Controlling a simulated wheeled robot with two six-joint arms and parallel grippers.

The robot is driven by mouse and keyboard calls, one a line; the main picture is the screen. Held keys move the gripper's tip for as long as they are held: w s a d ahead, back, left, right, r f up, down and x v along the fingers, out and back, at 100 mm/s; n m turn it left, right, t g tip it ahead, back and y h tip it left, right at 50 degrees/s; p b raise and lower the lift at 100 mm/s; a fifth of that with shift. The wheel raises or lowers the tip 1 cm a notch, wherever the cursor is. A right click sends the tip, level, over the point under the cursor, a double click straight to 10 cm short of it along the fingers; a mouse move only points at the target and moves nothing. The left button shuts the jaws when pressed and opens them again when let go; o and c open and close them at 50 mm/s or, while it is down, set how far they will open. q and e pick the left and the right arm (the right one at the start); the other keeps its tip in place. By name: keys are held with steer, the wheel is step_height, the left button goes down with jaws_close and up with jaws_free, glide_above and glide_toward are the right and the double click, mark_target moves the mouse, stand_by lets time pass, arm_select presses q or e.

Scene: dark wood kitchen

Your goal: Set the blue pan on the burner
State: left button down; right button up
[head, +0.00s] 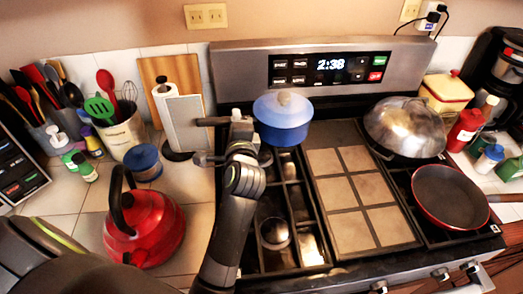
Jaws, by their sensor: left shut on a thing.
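The blue pan (283,124), with a lighter blue lid and a pale knob, is at the back left of the stove (268,266), below the clock panel. My left gripper (237,130) is just left of the pan, shut on its dark handle, whose end sticks out to the left. The pan looks upright. I cannot tell whether its base touches the grate or hangs just above it. The front left burner (274,232) is bare. My right gripper is not in view.
A domed steel lid or wok (405,127) and a red frying pan (450,193) occupy the right burners. A tiled griddle (361,199) fills the middle. A red kettle (143,226), a paper towel holder (184,122) and a utensil crock (121,134) stand on the left counter.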

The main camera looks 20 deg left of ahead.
arm_select(q)
steer(key=a+f+n+g+y, duration=0.2)
steer(key=shift+s+a+n+y, duration=0.2)
steer(key=shift+a+n+y, duration=0.1)
steer(key=shift+a+y, duration=0.1)
step_height(320, 180, down, 11)
steer(key=a+n+g+y+p, duration=0.1)
steer(key=shift+s+r+g, duration=0.15)
steer(key=shift+r+g, duration=0.05)
steer(key=shift+g, duration=0.1)
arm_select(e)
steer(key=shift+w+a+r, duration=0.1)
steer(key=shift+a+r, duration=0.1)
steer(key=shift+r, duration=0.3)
arm_select(q)
steer(key=shift+f, duration=0.15)
steer(key=c, duration=1.4)
jaws_free()
steer(key=shift+s, duration=0.1)
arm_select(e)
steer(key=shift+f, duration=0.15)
